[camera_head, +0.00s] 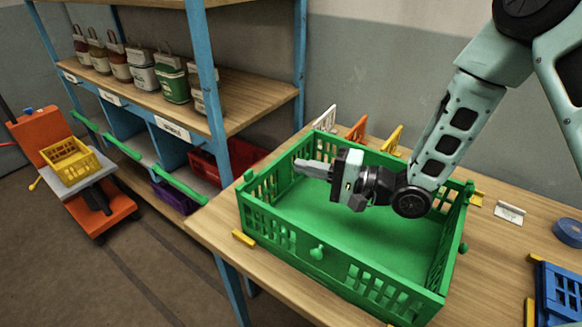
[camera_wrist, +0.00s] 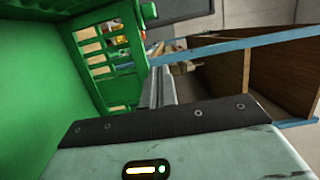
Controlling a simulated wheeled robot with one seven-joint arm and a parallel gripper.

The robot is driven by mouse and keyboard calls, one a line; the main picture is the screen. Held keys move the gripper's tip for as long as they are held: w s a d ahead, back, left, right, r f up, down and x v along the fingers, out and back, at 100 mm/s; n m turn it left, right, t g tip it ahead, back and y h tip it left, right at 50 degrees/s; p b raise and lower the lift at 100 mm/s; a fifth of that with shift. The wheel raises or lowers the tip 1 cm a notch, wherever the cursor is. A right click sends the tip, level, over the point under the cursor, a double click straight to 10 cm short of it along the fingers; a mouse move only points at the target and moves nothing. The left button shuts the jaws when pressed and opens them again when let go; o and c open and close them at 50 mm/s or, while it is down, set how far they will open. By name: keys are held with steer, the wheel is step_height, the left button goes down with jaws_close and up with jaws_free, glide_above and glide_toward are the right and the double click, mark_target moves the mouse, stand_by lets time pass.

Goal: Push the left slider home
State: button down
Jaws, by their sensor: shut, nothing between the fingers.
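A green crate (camera_head: 345,282) with slotted walls stands on the wooden bench. A small green knob (camera_head: 249,175) sits at the top of its left wall; this looks like the left slider, but how far in it sits cannot be told. A green knob at a crate corner also shows in the wrist view (camera_wrist: 149,11). My gripper (camera_head: 300,168) is shut and empty, above the crate's inside, fingers pointing left towards the left wall. In the wrist view the grey fingers (camera_wrist: 160,88) run beside a slotted green wall (camera_wrist: 100,62). Contact cannot be told.
More green knobs sit on the front wall (camera_head: 317,252) and right side (camera_head: 463,247). Behind the crate stand white, orange and yellow racks (camera_head: 392,140). A blue crate (camera_head: 560,290) and blue tape (camera_head: 567,232) lie right. A shelf (camera_head: 240,95) with sacks stands left.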

steer(key=v, duration=0.3)
steer(key=shift+s+d+b, duration=0.15)
steer(key=shift+d+b, duration=0.1)
steer(key=shift+b, duration=0.05)
steer(key=s+d+r+n+g+h, duration=0.1)
steer(key=s+n+h, duration=0.3)
steer(key=s, duration=0.4)
steer(key=s+d+r+n+g+h, duration=0.2)
steer(key=s+n+g+h, duration=0.2)
steer(key=s+h, duration=0.2)
steer(key=s+d+r+n+g+h, duration=0.2)
steer(key=s+n+h, duration=0.2)
steer(key=s, duration=0.6)
steer(key=shift+s+n+h, duration=0.25)
steer(key=shift+n+h, duration=0.05)
steer(key=shift+h, duration=0.6)
steer(key=shift+w, duration=0.15)
